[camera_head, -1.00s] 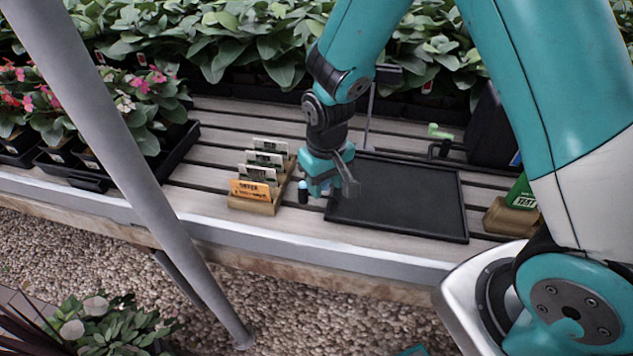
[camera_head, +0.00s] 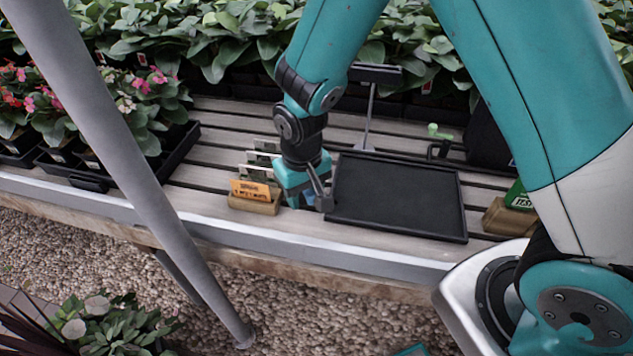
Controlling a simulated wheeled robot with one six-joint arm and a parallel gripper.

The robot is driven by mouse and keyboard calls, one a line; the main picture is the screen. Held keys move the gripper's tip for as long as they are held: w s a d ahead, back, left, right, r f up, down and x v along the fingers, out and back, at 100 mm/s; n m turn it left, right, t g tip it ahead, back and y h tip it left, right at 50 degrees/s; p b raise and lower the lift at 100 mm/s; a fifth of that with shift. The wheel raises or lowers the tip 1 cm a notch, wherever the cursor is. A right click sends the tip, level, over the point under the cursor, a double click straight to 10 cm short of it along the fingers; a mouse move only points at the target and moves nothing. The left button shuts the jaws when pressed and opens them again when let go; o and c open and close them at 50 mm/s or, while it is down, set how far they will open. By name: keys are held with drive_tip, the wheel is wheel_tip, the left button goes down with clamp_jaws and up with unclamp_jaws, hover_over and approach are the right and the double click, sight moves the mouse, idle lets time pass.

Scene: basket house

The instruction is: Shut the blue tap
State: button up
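My gripper (camera_head: 308,198) points down at the bench, between the card holder and the left edge of the black tray. One dark finger shows on its right side; the gap between the fingers is hidden, so I cannot tell whether it is open or shut. The blue tap is not clearly visible now. A small dark upright piece with a light blue top stood at this spot earlier, and my gripper now covers it. I cannot tell whether my gripper touches it. A green-handled tap (camera_head: 439,133) stands behind the tray.
The black tray (camera_head: 395,230) lies flat right of my gripper. A wooden card holder (camera_head: 255,206) with an orange card stands close on the left. A thin post with a dark flat top (camera_head: 375,74) rises behind. A green packet (camera_head: 519,196) stands right; potted flowers (camera_head: 140,100) left.

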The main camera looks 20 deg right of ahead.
drive_tip(key=shift+s+a, duration=0.25)
drive_tip(key=shift+a, duration=0.9)
drive_tip(key=shift+d, duration=0.15)
drive_tip(key=shift+d+p, duration=0.15)
drive_tip(key=shift+p, duration=0.2)
wheel_tip(320, 180, up, 7)
drive_tip(key=p, duration=0.6)
